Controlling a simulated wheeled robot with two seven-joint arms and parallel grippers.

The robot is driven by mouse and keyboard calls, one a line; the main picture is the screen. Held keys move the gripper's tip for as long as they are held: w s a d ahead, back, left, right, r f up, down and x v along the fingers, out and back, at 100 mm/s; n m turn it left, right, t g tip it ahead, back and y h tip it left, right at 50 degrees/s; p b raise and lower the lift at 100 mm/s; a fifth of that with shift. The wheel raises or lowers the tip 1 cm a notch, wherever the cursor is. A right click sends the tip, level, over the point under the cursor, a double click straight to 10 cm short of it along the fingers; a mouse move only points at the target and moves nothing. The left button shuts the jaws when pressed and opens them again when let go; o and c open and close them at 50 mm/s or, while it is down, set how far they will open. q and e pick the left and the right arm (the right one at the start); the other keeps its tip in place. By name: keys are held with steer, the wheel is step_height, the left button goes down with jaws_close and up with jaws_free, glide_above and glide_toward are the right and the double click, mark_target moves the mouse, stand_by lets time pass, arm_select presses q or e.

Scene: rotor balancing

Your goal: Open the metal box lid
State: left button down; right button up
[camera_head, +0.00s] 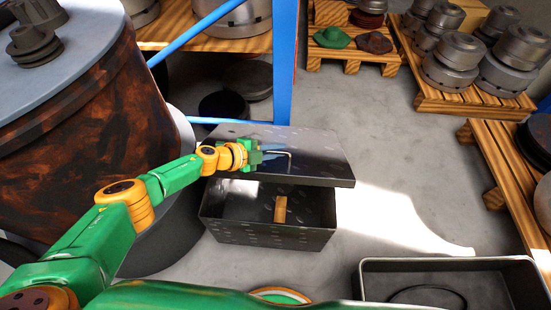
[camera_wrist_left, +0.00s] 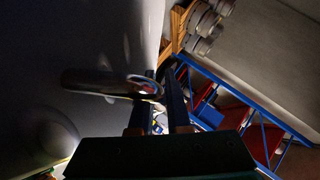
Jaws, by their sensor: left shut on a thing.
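The dark metal box (camera_head: 265,235) stands on the floor in the middle of the head view, its top partly uncovered. Its lid (camera_head: 325,165) is tilted up above the back of the box, leaving the front of the inside visible. A small tan block (camera_head: 281,208) shows inside. My left gripper (camera_head: 262,157) is at the lid's thin bar handle (camera_head: 288,154), shut on it. In the left wrist view the fingers (camera_wrist_left: 168,105) are at the end of the handle (camera_wrist_left: 105,84), against the grey lid face (camera_wrist_left: 70,40). My right gripper is not in view.
A big rusty drum (camera_head: 85,115) stands close on the left of my arm. A blue rack post (camera_head: 284,60) rises behind the lid. An open dark tray (camera_head: 450,264) is at the lower right. Pallets with metal parts (camera_head: 475,95) stand at the back right; clear floor lies between.

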arm_select(q)
steer(key=shift+w+r+n+g, duration=0.3)
steer(key=shift+w+r, duration=0.9)
steer(key=shift+r, duration=0.05)
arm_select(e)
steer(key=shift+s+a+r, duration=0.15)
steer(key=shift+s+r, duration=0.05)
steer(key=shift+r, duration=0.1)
